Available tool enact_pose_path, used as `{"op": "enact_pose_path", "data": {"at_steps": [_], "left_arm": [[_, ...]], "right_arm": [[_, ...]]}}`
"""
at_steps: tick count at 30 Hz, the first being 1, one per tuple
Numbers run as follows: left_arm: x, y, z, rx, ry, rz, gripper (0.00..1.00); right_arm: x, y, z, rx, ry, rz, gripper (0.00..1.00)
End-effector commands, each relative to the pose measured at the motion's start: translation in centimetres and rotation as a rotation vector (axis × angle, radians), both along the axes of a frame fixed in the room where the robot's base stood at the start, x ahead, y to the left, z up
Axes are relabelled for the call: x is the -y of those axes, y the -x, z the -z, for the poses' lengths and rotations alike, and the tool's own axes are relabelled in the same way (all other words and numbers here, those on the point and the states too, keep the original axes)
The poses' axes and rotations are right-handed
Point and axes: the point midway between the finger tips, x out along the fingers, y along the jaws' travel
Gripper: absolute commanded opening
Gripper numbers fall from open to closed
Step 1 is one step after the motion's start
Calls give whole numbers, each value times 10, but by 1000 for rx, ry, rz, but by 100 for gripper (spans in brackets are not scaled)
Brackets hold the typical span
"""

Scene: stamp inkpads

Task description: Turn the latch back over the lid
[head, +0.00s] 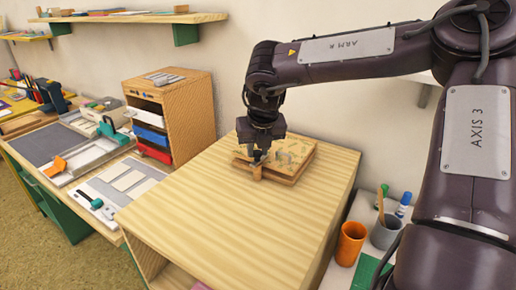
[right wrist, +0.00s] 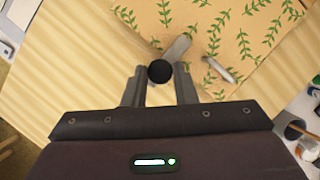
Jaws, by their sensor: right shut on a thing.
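A low box with a lid (head: 297,151) patterned in green leaves lies on the wooden cabinet top. The lid also fills the top of the right wrist view (right wrist: 255,35). My right gripper (head: 257,158) is at the near left side of the box. In the right wrist view its fingers (right wrist: 159,80) are shut on a round black knob (right wrist: 159,71). A grey metal latch arm (right wrist: 179,48) runs from beside the knob toward the leaf pattern. A second small silver piece (right wrist: 220,68) lies on the lid near its edge. My left gripper is out of view.
The cabinet top (head: 190,200) is clear around the box. An orange cup (head: 351,243) and a grey cup (head: 385,232) with a brush stand lower right. A drawer unit (head: 180,105) stands behind left, and a cluttered workbench is at the left.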

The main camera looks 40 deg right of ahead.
Motion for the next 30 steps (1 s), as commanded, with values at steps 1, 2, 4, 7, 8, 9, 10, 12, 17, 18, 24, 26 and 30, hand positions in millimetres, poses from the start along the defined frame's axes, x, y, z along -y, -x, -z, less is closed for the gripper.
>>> {"op": "enact_pose_path", "data": {"at_steps": [1,2,4,7,8,9,10,12,17,18,24,26,30], "left_arm": [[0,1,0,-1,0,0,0],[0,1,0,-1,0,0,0],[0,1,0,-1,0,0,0],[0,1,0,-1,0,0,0],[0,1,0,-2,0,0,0],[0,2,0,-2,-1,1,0],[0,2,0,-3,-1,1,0],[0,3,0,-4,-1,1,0],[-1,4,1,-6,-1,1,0],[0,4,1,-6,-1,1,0],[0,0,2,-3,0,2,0],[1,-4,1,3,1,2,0],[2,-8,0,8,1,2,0]], "right_arm": [[1,-1,-2,4,2,1,2],[0,-1,-2,4,2,1,2],[0,-1,-1,4,2,1,34],[0,-1,-1,3,1,0,47],[0,0,-1,2,1,0,47],[0,0,-1,2,1,0,47],[0,0,-1,2,1,0,47],[0,0,0,1,0,0,47],[-1,1,-4,2,1,-1,47],[-1,1,-7,3,1,-1,47],[-7,12,-38,6,2,-3,47],[-9,16,-47,5,2,-3,47],[-13,22,-64,4,2,-1,47]]}}
